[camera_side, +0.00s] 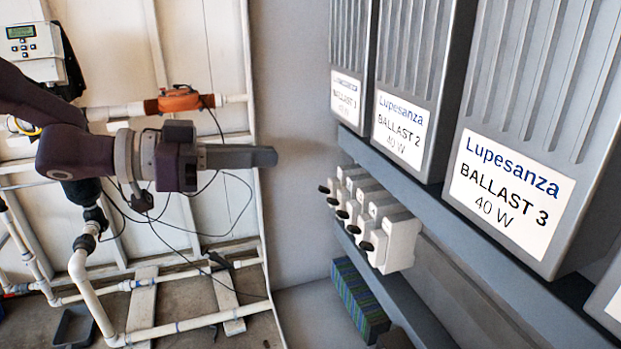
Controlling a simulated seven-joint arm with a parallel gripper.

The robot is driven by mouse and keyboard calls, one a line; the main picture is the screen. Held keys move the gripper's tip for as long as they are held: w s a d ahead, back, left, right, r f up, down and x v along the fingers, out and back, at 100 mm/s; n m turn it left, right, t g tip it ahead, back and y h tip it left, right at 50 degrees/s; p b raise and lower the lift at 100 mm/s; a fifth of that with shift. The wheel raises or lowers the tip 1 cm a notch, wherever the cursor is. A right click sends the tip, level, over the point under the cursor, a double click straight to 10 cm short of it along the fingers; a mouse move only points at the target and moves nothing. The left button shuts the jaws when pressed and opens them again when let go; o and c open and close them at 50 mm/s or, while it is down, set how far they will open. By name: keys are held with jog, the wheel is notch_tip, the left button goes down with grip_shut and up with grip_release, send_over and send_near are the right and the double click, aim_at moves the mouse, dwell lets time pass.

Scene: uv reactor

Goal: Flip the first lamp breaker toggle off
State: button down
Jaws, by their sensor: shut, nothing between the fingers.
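A row of several white breakers (396,243) with black toggles sits on the grey panel, below the ballasts. The far-end breaker's toggle (324,189) is at the left of the row, and the nearest toggle (367,246) is at the right. The toggles stick out to the left; which position each is in cannot be told. My gripper (272,157) is shut and empty, pointing right toward the panel. It is left of and above the toggles in the picture, apart from them.
Grey ballast boxes labelled BALLAST 2 (402,126) and BALLAST 3 (509,190) jut out above the breakers. A blue-green striped block (358,302) is below them. White pipes (190,322) and loose black cables fill the left. Open space lies between my gripper and the breakers.

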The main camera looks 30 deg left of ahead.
send_over(320, 191)
jog(key=shift+f, duration=0.7)
jog(key=f, duration=0.2)
jog(key=a+f, duration=0.1)
jog(key=shift+s, duration=0.35)
jog(key=shift+s+a+f, duration=0.1)
jog(key=shift+s+f, duration=0.05)
jog(key=shift+f, duration=0.15)
